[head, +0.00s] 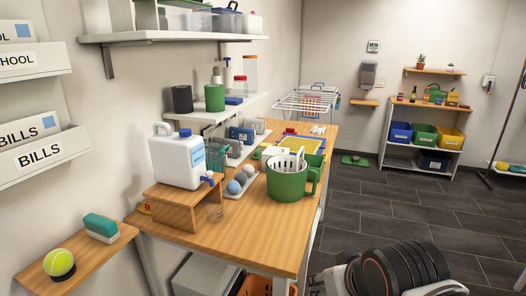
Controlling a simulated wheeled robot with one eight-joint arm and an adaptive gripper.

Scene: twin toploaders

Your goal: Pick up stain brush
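I cannot say for sure which thing is the stain brush. A small block with a teal top and a pale lower part (101,228) lies on the low wooden shelf at the left; it could be a brush. A white handle-like item (299,158) stands in the green handled tub (289,182) on the wooden counter; its lower part is hidden. Part of my arm shows at the bottom right, apart from the counter. My gripper's fingers are not in view.
A white jug (177,156) stands on a wooden riser (180,205) on the counter (255,238). Several balls lie in a tray near the tub. Dark tiled floor (355,212) is open right of the counter.

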